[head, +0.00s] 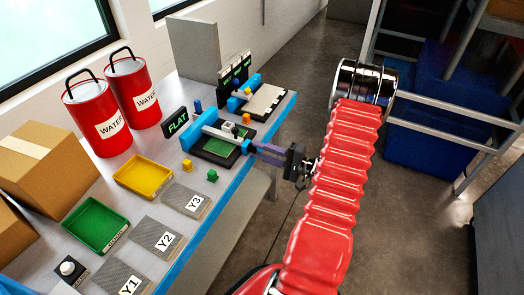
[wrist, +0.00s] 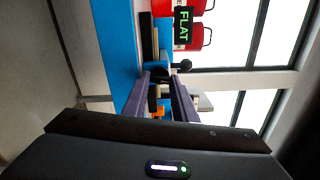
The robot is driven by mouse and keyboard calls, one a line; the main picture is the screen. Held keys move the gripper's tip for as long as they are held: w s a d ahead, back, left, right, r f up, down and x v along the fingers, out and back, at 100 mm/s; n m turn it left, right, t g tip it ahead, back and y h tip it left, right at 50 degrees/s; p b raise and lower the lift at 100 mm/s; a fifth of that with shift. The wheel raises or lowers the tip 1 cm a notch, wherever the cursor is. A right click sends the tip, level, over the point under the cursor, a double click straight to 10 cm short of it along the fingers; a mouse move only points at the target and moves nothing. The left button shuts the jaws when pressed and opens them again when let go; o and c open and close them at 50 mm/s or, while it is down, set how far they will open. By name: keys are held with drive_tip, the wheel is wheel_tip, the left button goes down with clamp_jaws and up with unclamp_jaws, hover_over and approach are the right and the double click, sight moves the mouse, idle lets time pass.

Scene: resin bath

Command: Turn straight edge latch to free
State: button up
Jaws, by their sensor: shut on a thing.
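The straight edge (head: 209,131) is a pale bar with blue ends, lying across a black fixture with a green plate (head: 216,148). My gripper (head: 257,148) reaches in from the right at the fixture's near right end. Its purple fingers also show in the wrist view (wrist: 162,82), shut on a small part there, which I take to be the straight edge latch. The fingers mostly hide this part, so its turn angle cannot be told.
A FLAT sign (head: 177,122) stands behind the fixture. A second fixture (head: 265,102) is farther back. Small yellow (head: 187,165) and green (head: 212,175) blocks, a yellow tray (head: 143,178), a green tray (head: 96,226) and red water cans (head: 134,92) share the bench.

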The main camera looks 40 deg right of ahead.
drive_tip(key=shift+f+n, duration=0.15)
drive_tip(key=shift+n, duration=0.95)
drive_tip(key=shift+a, duration=0.1)
drive_tip(key=o, duration=1)
drive_tip(key=shift+o, duration=0.2)
drive_tip(key=v, duration=1.4)
drive_tip(key=shift+w, duration=0.1)
